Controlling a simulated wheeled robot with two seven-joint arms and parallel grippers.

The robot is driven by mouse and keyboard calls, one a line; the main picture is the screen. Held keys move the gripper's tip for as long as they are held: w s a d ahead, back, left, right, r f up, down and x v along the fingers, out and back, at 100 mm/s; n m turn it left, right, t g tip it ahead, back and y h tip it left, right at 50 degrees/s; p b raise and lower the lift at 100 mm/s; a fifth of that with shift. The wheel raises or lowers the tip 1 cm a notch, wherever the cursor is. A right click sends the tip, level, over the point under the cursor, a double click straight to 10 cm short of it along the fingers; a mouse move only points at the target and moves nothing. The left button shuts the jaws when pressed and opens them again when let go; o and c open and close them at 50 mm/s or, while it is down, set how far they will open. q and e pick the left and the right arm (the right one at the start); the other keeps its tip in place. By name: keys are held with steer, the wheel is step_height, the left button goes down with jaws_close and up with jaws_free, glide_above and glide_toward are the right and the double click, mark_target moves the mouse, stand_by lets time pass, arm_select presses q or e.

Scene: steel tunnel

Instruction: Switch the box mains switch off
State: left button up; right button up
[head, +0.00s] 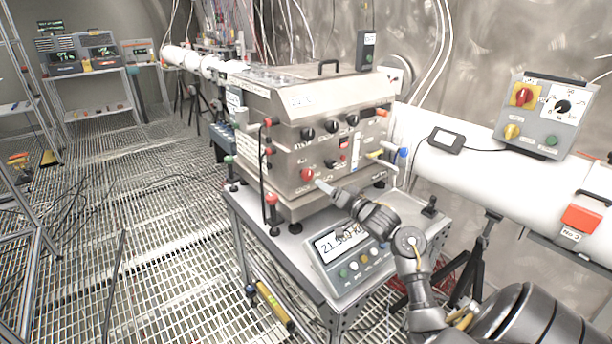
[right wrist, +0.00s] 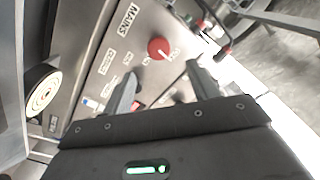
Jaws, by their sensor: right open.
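The steel box (head: 315,110) stands on a bench, its front panel carrying several black knobs and a red knob (head: 307,174) at the lower left. In the right wrist view the red knob (right wrist: 160,48) shows large, with the label MAINS (right wrist: 127,20) beside it; a light mark runs across its face. My right gripper (head: 320,185) is just in front of the panel, near the red knob. In the right wrist view its two fingers (right wrist: 162,72) are apart, with the knob ahead of the gap between them. Contact with the knob cannot be told. My left gripper is out of view.
A display unit with buttons (head: 347,250) sits on the bench below my right arm. Coloured levers (head: 385,153) stick out at the panel's right. A red knob on a stem (head: 271,198) stands at the box's left corner. A grey control box (head: 540,112) is on the white pipe.

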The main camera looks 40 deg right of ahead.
mark_target(309, 176)
steer(key=w, duration=0.5)
steer(key=shift+d+p, duration=0.15)
steer(key=shift+p, duration=0.15)
steer(key=w, duration=0.3)
steer(key=shift+w, duration=0.65)
steer(key=shift+w+f, duration=0.1)
steer(key=shift+w, duration=0.15)
steer(key=c, duration=1)
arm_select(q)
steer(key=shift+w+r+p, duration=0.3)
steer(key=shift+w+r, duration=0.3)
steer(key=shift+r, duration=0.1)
arm_select(e)
steer(key=shift+n, duration=0.8)
steer(key=o, duration=1)
steer(key=shift+s, duration=0.1)
